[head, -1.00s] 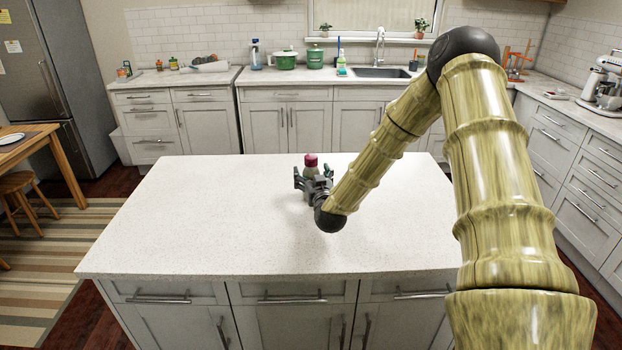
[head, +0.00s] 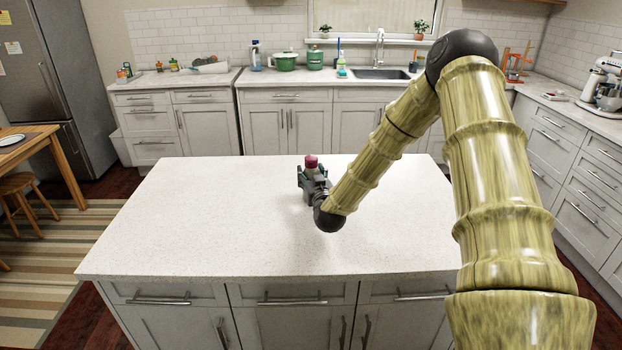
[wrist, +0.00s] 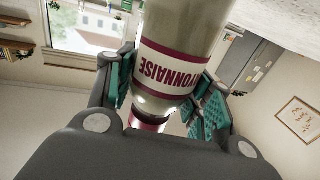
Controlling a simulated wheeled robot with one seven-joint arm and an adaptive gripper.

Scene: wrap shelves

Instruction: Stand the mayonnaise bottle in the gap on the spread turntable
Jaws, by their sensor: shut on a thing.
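The mayonnaise bottle (wrist: 183,45) fills the upper middle of the wrist view, a pale bottle with a magenta and white label. Its magenta cap (head: 311,161) shows above my gripper in the head view. In the head view my gripper hides most of the bottle's body. The spread turntable is not seen in either view.
The white island top (head: 200,220) is clear around the bottle. The back counter carries a spray bottle (head: 256,56), a green pot (head: 286,61), a green canister (head: 314,60) and a sink (head: 380,73). A wooden table (head: 40,145) stands at the left.

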